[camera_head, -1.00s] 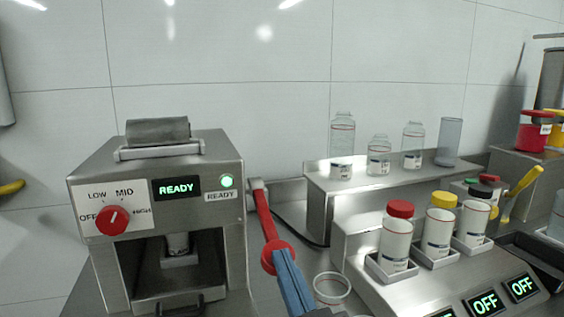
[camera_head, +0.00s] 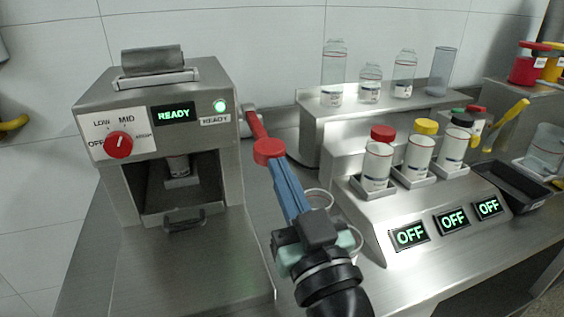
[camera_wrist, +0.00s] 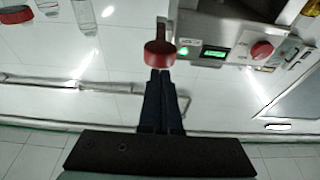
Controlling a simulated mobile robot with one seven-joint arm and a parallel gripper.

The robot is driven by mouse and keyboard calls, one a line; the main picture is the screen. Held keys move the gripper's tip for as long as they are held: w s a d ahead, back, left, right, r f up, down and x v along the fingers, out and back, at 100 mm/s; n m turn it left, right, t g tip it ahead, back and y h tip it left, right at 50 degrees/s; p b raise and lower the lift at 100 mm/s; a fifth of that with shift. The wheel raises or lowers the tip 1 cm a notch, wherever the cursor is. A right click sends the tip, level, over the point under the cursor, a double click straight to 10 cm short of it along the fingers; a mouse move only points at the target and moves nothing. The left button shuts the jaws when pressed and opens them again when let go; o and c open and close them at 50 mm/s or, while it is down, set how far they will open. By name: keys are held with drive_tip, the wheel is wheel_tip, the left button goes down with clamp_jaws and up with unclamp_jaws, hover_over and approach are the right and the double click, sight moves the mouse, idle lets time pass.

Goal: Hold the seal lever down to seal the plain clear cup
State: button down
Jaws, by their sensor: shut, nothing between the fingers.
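The sealing machine (camera_head: 215,150) stands at left with a lit green light and a READY display. Its seal lever (camera_head: 257,126) is a red bar on its right side, slanting toward me and ending in a round red knob (camera_head: 268,150). The knob also shows in the wrist view (camera_wrist: 159,53). My gripper (camera_head: 277,164) is shut and empty, its blue fingertips at the knob; I cannot tell whether they touch it. A small whitish cup (camera_head: 178,165) sits in the machine's chamber, partly shaded; I cannot tell whether it is the plain clear cup.
Clear cups (camera_head: 318,199) stand partly hidden behind my gripper. At right is a dispenser with three capped bottles (camera_head: 420,152) and OFF displays. A shelf (camera_head: 320,101) behind holds clear bottles. The counter before the machine is clear.

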drive_tip(key=b+v, duration=0.1)
drive_tip(key=v, duration=0.7)
drive_tip(key=shift+f, duration=0.1)
idle(0.6)
drive_tip(key=s+a+r+m+t+h+p, duration=0.1)
drive_tip(key=r+p, duration=0.7)
drive_tip(key=r, duration=0.8)
drive_tip(key=s+a+r+m+t+h+p, duration=0.1)
drive_tip(key=r+t+h+p, duration=0.2)
drive_tip(key=r, duration=1.4)
drive_tip(key=s+a+r+m+t+h+p, duration=0.1)
drive_tip(key=r+t+h+p, duration=0.1)
drive_tip(key=r+p, duration=1)
wheel_tip(320, 180, up, 5)
drive_tip(key=shift+s+f+m+t+h+p, duration=0.25)
drive_tip(key=shift+m+t+h+p, duration=0.1)
drive_tip(key=shift+t, duration=0.25)
drive_tip(key=shift+a, duration=0.15)
